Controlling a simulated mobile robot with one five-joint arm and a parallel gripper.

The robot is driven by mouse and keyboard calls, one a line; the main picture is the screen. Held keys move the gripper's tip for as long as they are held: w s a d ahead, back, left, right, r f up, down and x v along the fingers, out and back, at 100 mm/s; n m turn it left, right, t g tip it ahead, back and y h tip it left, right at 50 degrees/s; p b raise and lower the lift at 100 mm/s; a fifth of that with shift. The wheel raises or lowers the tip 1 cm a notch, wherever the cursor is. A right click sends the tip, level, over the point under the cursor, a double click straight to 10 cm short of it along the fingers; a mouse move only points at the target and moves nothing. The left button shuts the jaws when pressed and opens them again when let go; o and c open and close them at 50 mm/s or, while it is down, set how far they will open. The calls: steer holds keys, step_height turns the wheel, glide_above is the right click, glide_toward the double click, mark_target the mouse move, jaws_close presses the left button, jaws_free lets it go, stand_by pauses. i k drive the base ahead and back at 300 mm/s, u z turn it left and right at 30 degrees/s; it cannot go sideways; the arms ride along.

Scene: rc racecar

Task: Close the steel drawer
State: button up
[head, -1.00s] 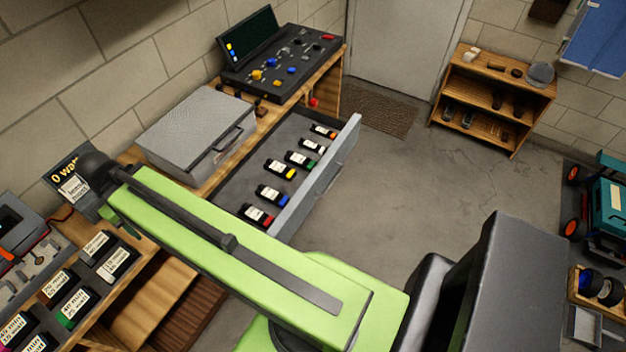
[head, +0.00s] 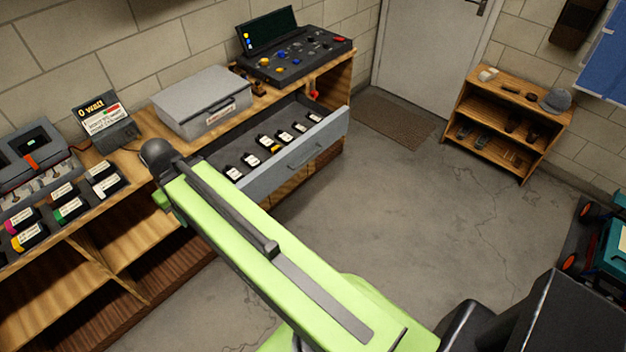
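My green arm crosses the middle of the view and covers the drawer's near left corner. The arm's dark far end is at the left of the drawer, in front of the bench. My gripper's fingers do not show, so I cannot see whether it touches anything.
A grey metal case (head: 203,102) and a control panel (head: 295,52) stand on the bench. A small display (head: 104,122) and several cartridges (head: 72,209) are at left. Open floor (head: 400,210) lies in front of the drawer. A low wooden shelf (head: 505,125) stands by the door.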

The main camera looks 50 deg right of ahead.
mark_target(257, 185)
steer(key=z, duration=0.8)
steer(key=i, duration=1.45)
steer(key=z, duration=0.65)
steer(key=k, duration=0.75)
steer(key=z, duration=0.2)
steer(key=i, duration=0.75)
steer(key=u, duration=0.15)
